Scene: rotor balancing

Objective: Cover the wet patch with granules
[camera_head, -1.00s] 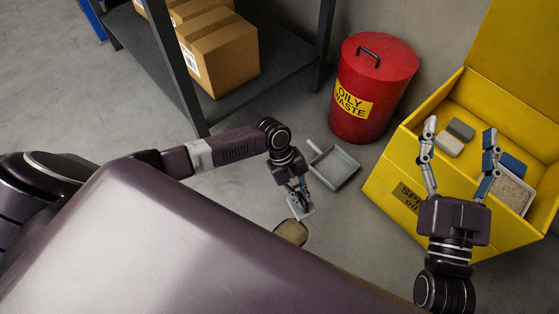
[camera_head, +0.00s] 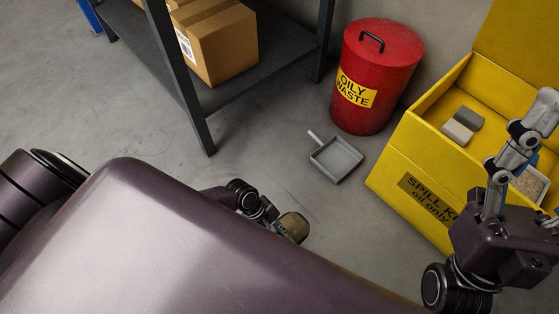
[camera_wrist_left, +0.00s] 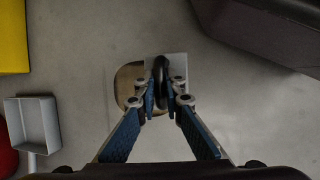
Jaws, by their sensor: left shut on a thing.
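The wet patch (camera_head: 294,226) shows in the head view as a small tan and brown area on the floor beside my left wrist, partly hidden by it. In the left wrist view the patch (camera_wrist_left: 128,78) is tan with a browner edge. My left gripper (camera_wrist_left: 161,101) is shut on the black handle of a tool with a flat pale grey part (camera_wrist_left: 177,66), which lies over the patch's side in that view. I cannot tell its height. Granules (camera_head: 529,184) lie in a tray inside the yellow spill kit box (camera_head: 402,165). My right gripper (camera_head: 530,150) is in front of the box, partly cut off.
A grey dustpan (camera_head: 337,160) lies on the floor between the patch and the red oily waste bin (camera_head: 377,75). Grey blocks (camera_head: 462,125) sit in the box. A dark shelf (camera_head: 255,75) with cardboard boxes (camera_head: 215,42) stands at the back left.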

